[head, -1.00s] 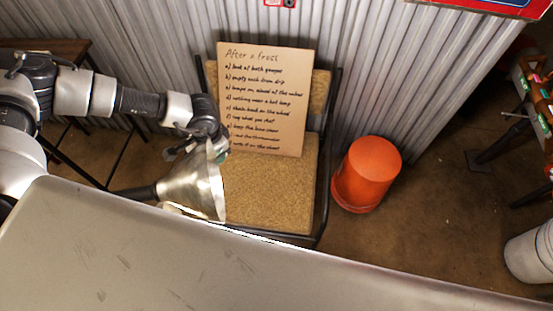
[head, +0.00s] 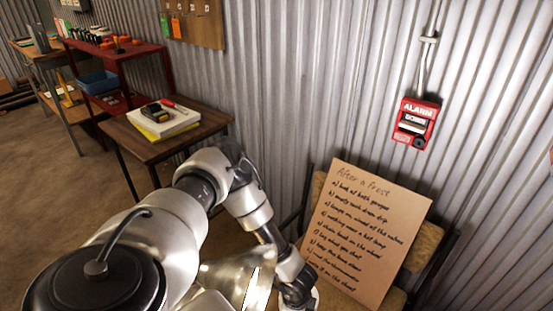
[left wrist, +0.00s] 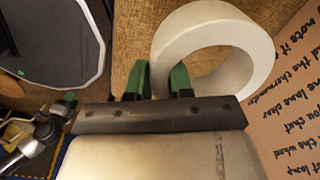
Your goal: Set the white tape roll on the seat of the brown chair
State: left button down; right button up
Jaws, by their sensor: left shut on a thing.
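The white tape roll (left wrist: 258,55) is in the left wrist view. My left gripper (left wrist: 158,82), with green fingertips, is shut on the near-left part of its ring, one finger inside the hole and one outside. The brown chair's cork-coloured surface (left wrist: 120,35) shows behind the roll; whether the roll touches it I cannot tell. In the head view the brown chair (head: 424,246) stands against the wall at lower right, its seat mostly cut off or hidden. My left arm reaches down to it, with the gripper at the bottom edge. My right gripper is not in view.
A cardboard sign (head: 365,232) leans on the chair's backrest, close to the roll. A metal cone-shaped lamp (head: 228,276) is beside my left forearm. A wooden table (head: 205,128) with books and a red shelf (head: 150,55) stand left. A red alarm box (head: 416,122) is on the wall.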

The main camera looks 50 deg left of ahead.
pick_arm(q)
jog(key=a+f, duration=0.1)
jog(key=a, duration=0.1)
jog(key=a+f, duration=0.2)
jog(key=s+a+f+b, duration=0.1)
jog(key=a, duration=0.2)
jog(key=shift+s+f, duration=0.1)
jog(key=shift+f, duration=0.1)
jog(key=shift+s+a+f, duration=0.1)
jog(key=shift+a+f, duration=0.25)
jog(key=shift+a, duration=0.05)
notch_tip(320, 180, down, 3)
jog(key=shift+f+b, duration=0.1)
jog(key=shift+b, duration=0.65)
jog(key=shift+f, duration=0.25)
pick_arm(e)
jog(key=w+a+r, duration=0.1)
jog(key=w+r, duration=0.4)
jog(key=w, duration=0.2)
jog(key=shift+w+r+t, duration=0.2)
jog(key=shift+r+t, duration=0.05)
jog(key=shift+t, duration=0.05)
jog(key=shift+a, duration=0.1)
pick_arm(q)
jog(key=shift+f, duration=0.1)
jog(key=c, duration=1)
grip_release()
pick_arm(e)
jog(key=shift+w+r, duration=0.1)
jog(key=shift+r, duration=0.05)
